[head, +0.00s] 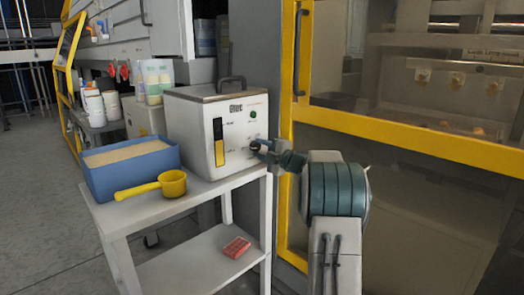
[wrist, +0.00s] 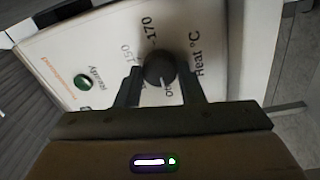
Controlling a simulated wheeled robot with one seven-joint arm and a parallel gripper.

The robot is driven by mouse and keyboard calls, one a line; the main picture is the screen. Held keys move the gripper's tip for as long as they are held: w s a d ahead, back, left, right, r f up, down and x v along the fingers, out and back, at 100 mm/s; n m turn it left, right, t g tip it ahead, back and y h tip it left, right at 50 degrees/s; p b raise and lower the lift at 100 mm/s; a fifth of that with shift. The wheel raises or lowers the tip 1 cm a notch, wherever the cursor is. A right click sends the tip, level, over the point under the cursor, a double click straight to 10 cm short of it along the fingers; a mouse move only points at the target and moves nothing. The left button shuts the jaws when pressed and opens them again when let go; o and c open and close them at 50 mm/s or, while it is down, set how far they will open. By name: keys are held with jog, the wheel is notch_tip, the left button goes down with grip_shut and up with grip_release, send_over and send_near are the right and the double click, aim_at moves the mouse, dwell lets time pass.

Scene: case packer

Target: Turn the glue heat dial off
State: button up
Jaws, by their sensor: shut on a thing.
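The glue heat dial (wrist: 159,68) is a round dark knob on the white front panel of the glue unit (wrist: 110,45). Printed marks around it read 150, 170 and "Heat °C", with an "o..." mark partly hidden. A light pointer line shows on the knob's lower part. My gripper (wrist: 160,78) has its two dark fingers shut on the dial, one on each side. In the head view, the glue unit (head: 202,128) stands on a white table, and my gripper (head: 257,147) reaches its front from the right, hiding most of the dial.
A blue tub (head: 90,182) of pale granules and a yellow scoop (head: 160,186) are left of the unit. A red packet (head: 237,247) lies on the lower shelf (head: 185,272). The yellow-framed machine door (head: 400,141) stands to the right. A green Ready lamp (wrist: 84,83) is on the panel.

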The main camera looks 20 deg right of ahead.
jog(key=o, duration=1)
jog(key=shift+s, duration=0.1)
jog(key=p+v, duration=0.2)
jog(key=v, duration=1.1)
jog(key=shift+s+d+p, duration=0.15)
jog(key=shift+s+p, duration=0.15)
jog(key=shift+p, duration=0.05)
